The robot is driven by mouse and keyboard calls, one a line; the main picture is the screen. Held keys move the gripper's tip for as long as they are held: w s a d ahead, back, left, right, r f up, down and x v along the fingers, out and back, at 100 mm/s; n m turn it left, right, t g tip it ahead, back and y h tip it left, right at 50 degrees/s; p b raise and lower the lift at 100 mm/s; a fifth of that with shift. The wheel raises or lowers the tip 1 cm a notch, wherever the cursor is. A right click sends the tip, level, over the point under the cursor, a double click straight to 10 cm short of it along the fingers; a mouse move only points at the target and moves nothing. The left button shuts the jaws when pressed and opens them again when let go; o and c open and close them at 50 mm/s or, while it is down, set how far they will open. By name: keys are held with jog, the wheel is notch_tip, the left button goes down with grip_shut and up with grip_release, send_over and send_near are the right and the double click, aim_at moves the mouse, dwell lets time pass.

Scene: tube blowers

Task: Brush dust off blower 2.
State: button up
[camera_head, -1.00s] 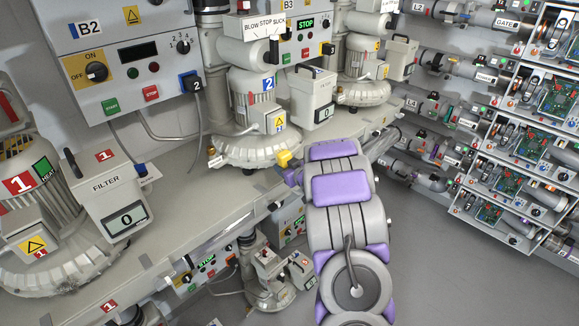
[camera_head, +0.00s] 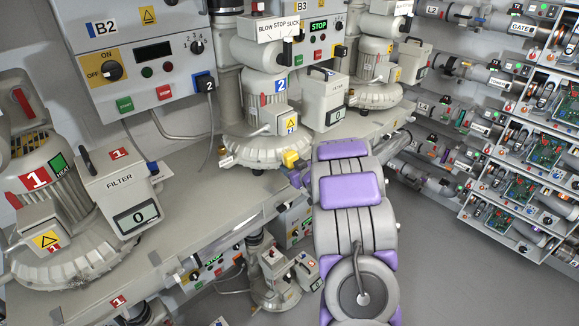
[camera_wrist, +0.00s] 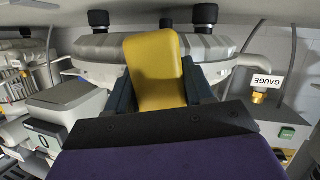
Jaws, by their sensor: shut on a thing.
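Blower 2 (camera_head: 268,142) stands on the bench in the head view, a grey motor on a round ribbed housing, with a blue "2" label. My gripper (camera_wrist: 163,98) is shut on a yellow block-shaped tool (camera_wrist: 155,68), held between two dark fingers. In the head view the yellow tool (camera_head: 291,158) is at the front right edge of blower 2's housing. I cannot tell whether it touches. In the wrist view a ribbed round housing (camera_wrist: 100,50) lies behind the tool, seen tilted over.
Blower 1 (camera_head: 52,225) and its filter box (camera_head: 122,195) stand at left. Filter box 2 (camera_head: 324,100) is right of blower 2. Control panel B2 (camera_head: 150,60) is behind. Circuit-board racks (camera_head: 530,170) stand at right.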

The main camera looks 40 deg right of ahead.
jog(key=shift+d+r+p, duration=0.2)
jog(key=shift+d+p, duration=0.3)
jog(key=shift+d, duration=0.3)
jog(key=shift+s+d+f+p, duration=0.15)
jog(key=shift+d+p, duration=0.15)
jog(key=shift+d, duration=0.25)
jog(key=shift+f+p, duration=0.1)
jog(key=shift+p, duration=0.3)
jog(key=shift+w+a+b, duration=0.15)
jog(key=shift+a+b, duration=0.4)
jog(key=shift+a, duration=0.45)
jog(key=shift+w+a+b, duration=0.1)
jog(key=shift+a+b, duration=0.45)
jog(key=shift+a, duration=0.45)
jog(key=shift+s, duration=0.1)
